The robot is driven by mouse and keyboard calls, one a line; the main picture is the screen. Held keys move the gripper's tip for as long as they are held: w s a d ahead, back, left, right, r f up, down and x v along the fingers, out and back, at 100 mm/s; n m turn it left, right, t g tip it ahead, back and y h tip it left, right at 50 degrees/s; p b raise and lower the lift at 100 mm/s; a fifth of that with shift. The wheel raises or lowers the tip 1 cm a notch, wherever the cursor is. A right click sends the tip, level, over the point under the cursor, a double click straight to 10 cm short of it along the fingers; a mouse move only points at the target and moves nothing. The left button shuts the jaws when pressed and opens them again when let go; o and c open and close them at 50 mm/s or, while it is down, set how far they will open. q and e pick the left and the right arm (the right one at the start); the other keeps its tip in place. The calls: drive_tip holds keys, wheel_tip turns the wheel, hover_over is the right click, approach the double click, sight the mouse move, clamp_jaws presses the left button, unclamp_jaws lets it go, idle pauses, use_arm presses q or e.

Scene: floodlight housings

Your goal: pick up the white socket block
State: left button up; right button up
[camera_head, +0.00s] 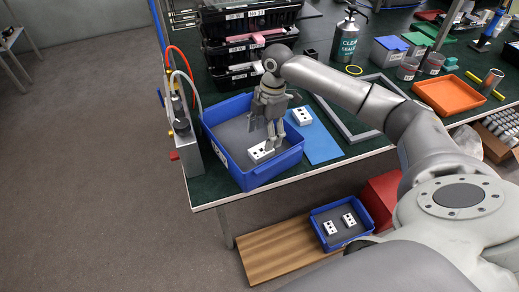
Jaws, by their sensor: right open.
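A white socket block (257,154) with dark holes lies on the floor of the blue bin (272,175), near its front wall. My right gripper (274,143) points down into the bin, its open fingers at the block's right end and partly hiding it; I cannot tell whether they touch it. Another white socket block (302,116) sits on the blue mat (319,145) to the right of the bin. Two more white blocks (330,227) lie in a smaller blue bin (324,211) below the table. My left gripper is not in view.
Black cases (238,55) are stacked behind the bin. A grey frame (348,130) lies right of the mat, under my arm. A grey box with red and white hoses (186,145) stands at the table's left edge. An orange tray (447,95) is at right.

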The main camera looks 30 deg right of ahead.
sight(262, 150)
drive_tip(key=shift+s+a+f, duration=0.1)
drive_tip(key=shift+a+f, duration=0.05)
drive_tip(key=shift+f, duration=0.6)
drive_tip(key=f, duration=0.3)
drive_tip(key=f+p, duration=0.1)
drive_tip(key=shift+w+f, duration=0.25)
drive_tip(key=shift+w, duration=0.05)
drive_tip(key=shift+a+f, duration=0.1)
drive_tip(key=shift+f, duration=0.35)
drive_tip(key=c, duration=0.7)
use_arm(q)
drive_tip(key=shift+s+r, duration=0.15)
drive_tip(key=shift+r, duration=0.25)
use_arm(e)
drive_tip(key=c, duration=0.4)
drive_tip(key=shift+r, duration=0.1)
